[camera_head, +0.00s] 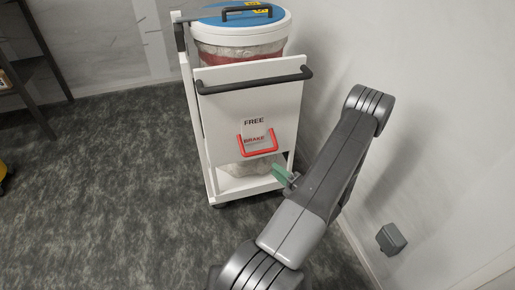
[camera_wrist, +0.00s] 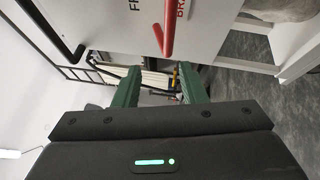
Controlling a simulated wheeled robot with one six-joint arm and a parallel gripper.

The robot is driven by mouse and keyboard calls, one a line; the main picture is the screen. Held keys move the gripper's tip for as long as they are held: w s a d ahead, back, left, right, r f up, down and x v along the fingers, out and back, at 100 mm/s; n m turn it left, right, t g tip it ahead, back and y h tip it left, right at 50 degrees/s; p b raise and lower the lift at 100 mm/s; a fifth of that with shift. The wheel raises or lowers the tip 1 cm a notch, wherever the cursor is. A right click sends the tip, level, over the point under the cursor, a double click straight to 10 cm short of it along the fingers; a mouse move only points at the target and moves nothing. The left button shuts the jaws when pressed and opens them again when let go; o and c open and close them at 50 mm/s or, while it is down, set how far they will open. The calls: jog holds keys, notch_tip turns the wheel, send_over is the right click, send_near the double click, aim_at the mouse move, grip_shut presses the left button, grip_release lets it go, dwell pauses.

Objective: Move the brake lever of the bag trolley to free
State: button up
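The bag trolley (camera_head: 205,150) is white and stands against the right wall. Its front panel carries the word FREE above the word BRAKE. The brake lever (camera_head: 258,153) is a red U-shaped bar, lying at the BRAKE label. It also shows in the wrist view (camera_wrist: 168,28), at the top middle, close beyond the fingertips. My gripper (camera_wrist: 159,68) has two green fingers spread apart with nothing between them. In the head view a green part of my gripper (camera_head: 284,174) shows below and right of the lever, apart from it; the rest is hidden behind my arm.
A dark handle bar (camera_head: 255,83) crosses the panel's top. A white bin with a blue lid (camera_head: 232,14) sits in the trolley. The right wall (camera_head: 425,90) carries a grey box (camera_head: 391,239). A dark shelf (camera_head: 30,70) stands far left. The floor (camera_head: 110,190) left of the trolley is clear.

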jog(key=w+a+m+t+b, duration=0.1)
jog(key=w+a+m+b, duration=0.1)
jog(key=w+a, duration=0.5)
jog(key=w, duration=0.4)
jog(key=shift+w+a+r+h, duration=0.2)
jog(key=shift+r+h, duration=0.15)
jog(key=shift+h, duration=0.05)
grip_shut()
